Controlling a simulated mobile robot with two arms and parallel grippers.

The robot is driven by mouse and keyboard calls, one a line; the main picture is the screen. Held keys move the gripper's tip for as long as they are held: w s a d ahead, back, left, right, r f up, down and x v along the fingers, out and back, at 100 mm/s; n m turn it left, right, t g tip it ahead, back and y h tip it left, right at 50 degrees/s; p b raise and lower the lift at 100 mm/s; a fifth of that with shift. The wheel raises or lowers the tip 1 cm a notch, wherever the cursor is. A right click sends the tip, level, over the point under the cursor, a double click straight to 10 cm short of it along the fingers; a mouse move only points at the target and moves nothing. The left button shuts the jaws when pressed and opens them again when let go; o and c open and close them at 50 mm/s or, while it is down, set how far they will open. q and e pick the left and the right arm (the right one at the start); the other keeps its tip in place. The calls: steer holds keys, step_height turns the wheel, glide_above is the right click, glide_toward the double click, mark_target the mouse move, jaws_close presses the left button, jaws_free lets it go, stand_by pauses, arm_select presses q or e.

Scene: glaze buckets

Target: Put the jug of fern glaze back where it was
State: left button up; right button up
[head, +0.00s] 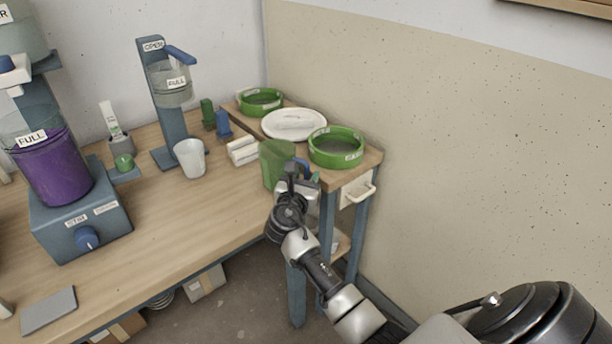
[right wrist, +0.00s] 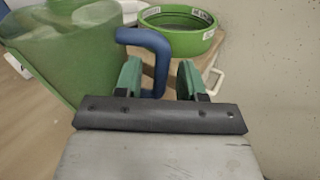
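The jug of fern glaze is a green translucent jug (head: 277,163) with a blue handle, near the right end of the wooden bench beside a small side stand. Its body (right wrist: 72,65) fills the left of the right wrist view. My right gripper (head: 297,182) is at the handle side of the jug. In the right wrist view its two green fingertips (right wrist: 160,82) stand apart with the blue handle (right wrist: 150,42) between them, and a gap shows beside the handle. Whether the jug's base touches the bench is hidden. My left gripper is not in view.
Two green round tubs (head: 337,147) and a white lid (head: 294,123) sit on the side stand (head: 370,156). A white cup (head: 190,158), white blocks (head: 242,151) and a blue dispenser (head: 165,110) stand on the bench. A purple-filled vessel (head: 52,172) is at left. The front middle bench is clear.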

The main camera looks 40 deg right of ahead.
steer(key=v, duration=1.1)
steer(key=shift+s+a, duration=0.1)
steer(key=shift+s, duration=0.05)
